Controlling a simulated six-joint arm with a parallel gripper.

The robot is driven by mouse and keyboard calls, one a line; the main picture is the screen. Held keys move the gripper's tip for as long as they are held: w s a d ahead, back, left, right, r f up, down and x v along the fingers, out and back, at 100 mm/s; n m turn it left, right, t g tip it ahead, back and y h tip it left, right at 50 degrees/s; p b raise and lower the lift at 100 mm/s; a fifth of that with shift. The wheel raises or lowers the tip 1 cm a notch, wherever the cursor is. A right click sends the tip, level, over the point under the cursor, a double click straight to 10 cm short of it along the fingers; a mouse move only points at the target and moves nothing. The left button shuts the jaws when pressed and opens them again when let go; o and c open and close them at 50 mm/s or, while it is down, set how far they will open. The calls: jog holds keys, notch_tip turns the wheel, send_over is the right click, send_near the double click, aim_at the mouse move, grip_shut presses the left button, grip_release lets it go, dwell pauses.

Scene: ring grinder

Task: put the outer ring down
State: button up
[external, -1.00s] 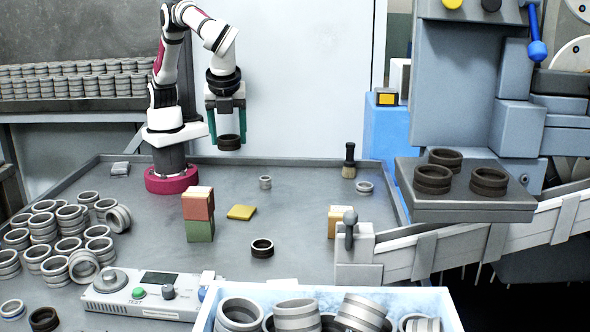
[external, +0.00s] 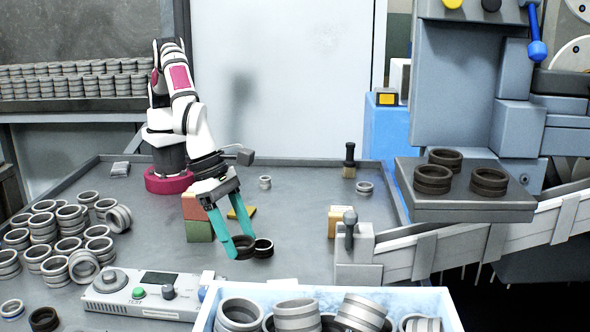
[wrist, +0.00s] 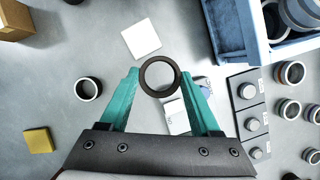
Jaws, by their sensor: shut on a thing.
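My gripper (external: 238,238), with teal fingers, reaches down over the middle of the table. It is shut on a dark outer ring (external: 243,248), which lies level between the fingertips. In the wrist view the held ring (wrist: 146,88) is at the fingertips and looks larger than the ring on the table, so it appears to be above the surface. The exact gap under the held ring cannot be told.
A blue-edged bin of rings (external: 440,296) and a control box (external: 120,302) stand in front. Many rings (external: 70,215) are piled at left. A red-green block stack (external: 199,230) and yellow block (wrist: 38,140) are close by.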

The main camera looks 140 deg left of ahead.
jog(key=w+a+f, duration=0.1)
jog(key=a, duration=0.1)
jog(key=w+a+f, duration=0.3)
jog(key=a, duration=0.1)
jog(key=shift+w+f, duration=0.3)
jog(key=shift+f, duration=2)
jog(key=o, duration=1.5)
jog(key=shift+c, duration=0.2)
